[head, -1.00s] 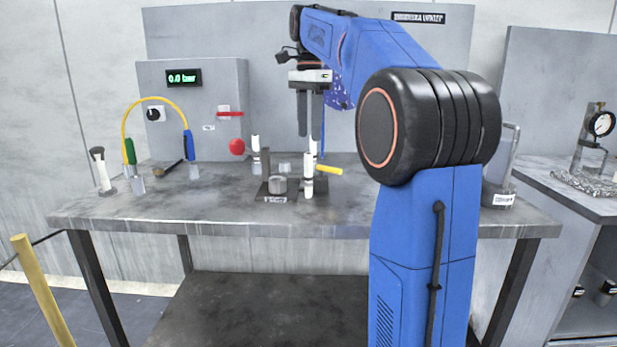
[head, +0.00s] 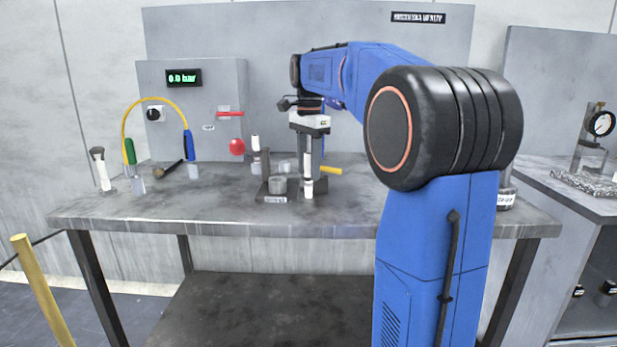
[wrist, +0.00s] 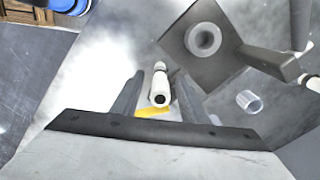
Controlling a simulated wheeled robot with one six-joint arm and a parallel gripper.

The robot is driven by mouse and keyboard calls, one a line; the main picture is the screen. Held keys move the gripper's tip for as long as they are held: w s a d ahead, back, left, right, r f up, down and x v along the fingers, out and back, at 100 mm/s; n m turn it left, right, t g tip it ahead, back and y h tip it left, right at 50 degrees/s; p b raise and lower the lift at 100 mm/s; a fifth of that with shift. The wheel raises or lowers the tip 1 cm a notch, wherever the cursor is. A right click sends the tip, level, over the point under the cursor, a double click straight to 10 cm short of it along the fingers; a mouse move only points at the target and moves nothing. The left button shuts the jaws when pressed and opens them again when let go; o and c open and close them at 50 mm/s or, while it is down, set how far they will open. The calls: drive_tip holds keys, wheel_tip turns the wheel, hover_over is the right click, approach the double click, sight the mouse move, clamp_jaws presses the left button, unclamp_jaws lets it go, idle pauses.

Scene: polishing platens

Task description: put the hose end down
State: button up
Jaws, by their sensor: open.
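A yellow hose (head: 153,99) arches at the left of the bench, in front of the grey panel. Its green end (head: 129,150) and blue end (head: 189,146) point down, each above a clear holder. My gripper (head: 309,170) is far to the right of the hose, low over the bench, with its fingers pointing down. In the wrist view the fingers (wrist: 160,78) are apart. A white cylinder with a dark band (wrist: 160,86) stands between or just beyond them; contact cannot be told. No hose end shows in the gripper.
A dark plate with a grey ring (head: 277,185) lies beside my gripper. A short yellow piece (head: 330,170) lies to its right. A red knob (head: 237,147) sits on the panel. The bench's front left is clear.

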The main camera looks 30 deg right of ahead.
drive_tip(key=shift+c, duration=0.5)
clamp_jaws()
